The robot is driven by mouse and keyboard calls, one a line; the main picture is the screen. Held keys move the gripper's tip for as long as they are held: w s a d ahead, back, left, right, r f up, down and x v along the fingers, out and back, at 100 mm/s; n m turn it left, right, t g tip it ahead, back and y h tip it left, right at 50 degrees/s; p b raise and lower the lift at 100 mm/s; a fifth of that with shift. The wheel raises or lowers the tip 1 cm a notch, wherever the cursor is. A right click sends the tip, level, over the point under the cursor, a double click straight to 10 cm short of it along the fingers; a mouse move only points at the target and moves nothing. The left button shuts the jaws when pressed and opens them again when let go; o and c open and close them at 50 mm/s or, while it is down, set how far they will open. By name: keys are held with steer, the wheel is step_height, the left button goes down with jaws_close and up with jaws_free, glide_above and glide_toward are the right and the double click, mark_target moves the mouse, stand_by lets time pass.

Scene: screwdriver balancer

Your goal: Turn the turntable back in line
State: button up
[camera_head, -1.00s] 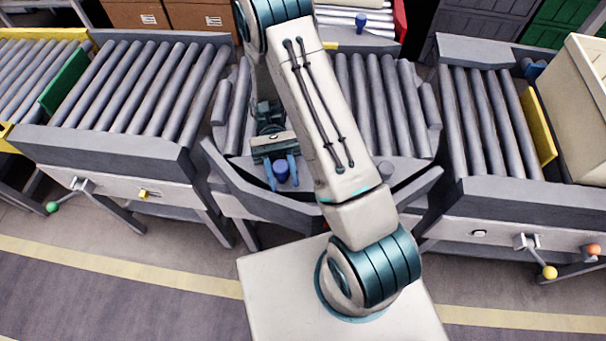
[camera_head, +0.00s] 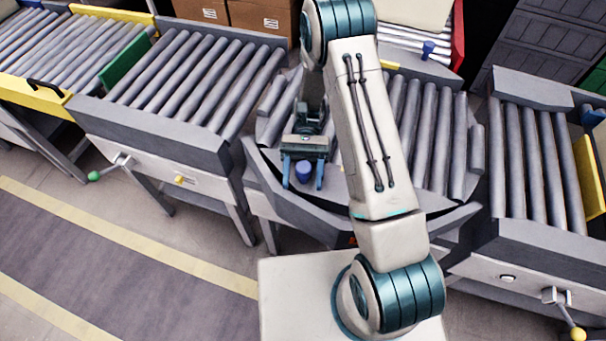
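The turntable (camera_head: 428,130) is a grey roller section between the left conveyor (camera_head: 160,130) and the right conveyor (camera_head: 540,228). Its rollers run roughly in the same direction as those beside it; my arm hides its middle, so I cannot tell whether it is exactly in line.
A green plate (camera_head: 124,62) stands at the left conveyor's far end, and a yellow plate (camera_head: 590,178) at the right conveyor. Cardboard boxes (camera_head: 262,16) are behind. A lever with a green ball (camera_head: 94,176) sticks out in front. The floor at front left is clear.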

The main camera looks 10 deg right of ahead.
mark_target(304, 161)
steer(key=shift+w+d+f, duration=0.1)
steer(key=shift+w, duration=0.5)
steer(key=w, duration=0.3)
steer(key=w+d, duration=0.1)
steer(key=shift+w+r, duration=0.25)
steer(key=shift+w, duration=0.1)
steer(key=shift+w+f+p, duration=0.15)
steer(key=shift+w+p, duration=0.55)
steer(key=shift+w, duration=0.1)
